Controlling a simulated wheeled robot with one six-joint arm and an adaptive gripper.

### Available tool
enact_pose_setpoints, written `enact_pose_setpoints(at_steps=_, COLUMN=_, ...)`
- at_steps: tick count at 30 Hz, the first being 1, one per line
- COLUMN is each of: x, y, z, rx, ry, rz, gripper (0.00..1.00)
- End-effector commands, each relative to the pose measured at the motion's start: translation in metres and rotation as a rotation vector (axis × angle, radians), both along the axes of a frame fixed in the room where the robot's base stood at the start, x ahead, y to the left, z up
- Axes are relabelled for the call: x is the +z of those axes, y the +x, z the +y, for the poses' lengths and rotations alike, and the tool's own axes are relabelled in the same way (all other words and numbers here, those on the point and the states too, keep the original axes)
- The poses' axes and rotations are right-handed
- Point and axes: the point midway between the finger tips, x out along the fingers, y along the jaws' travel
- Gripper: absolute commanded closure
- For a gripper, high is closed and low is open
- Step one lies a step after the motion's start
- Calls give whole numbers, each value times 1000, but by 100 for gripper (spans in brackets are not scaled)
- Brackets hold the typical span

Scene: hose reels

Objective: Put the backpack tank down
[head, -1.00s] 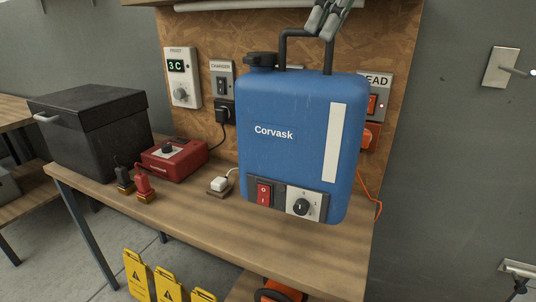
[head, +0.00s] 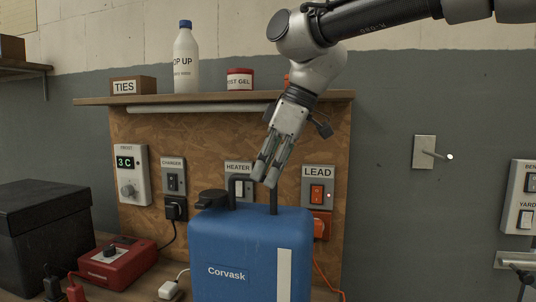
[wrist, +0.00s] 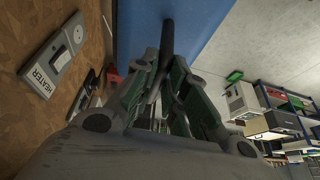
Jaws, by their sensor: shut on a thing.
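The blue backpack tank (head: 230,252), labelled Corvask, stands upright at the bottom of the head view, in front of the board. Its lower part is cut off, so I cannot tell there whether it touches the bench. It has a black cap (head: 211,199), a pale vertical strip and a black top handle (head: 273,203). My gripper (head: 266,177) points down and is shut on the handle. In the wrist view, its fingers (wrist: 170,70) close around the dark handle bar, with the tank's blue surface (wrist: 195,25) beyond.
On the workbench, a red box (head: 115,265), a black case (head: 45,240) and a white plug (head: 170,290) are left of the tank. Behind are the HEATER switch (head: 239,185), LEAD switch (head: 318,192) and a shelf (head: 170,99) with a bottle (head: 186,60), close to my arm.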

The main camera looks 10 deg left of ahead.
Motion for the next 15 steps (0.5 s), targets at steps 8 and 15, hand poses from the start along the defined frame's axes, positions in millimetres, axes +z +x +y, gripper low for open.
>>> enact_pose_setpoints(at_steps=8, x=-14, y=1, z=0, rx=-2, ry=5, rz=-4, gripper=100)
enact_pose_setpoints(at_steps=15, x=-15, y=1, z=0, rx=-2, ry=4, rz=-4, gripper=100)
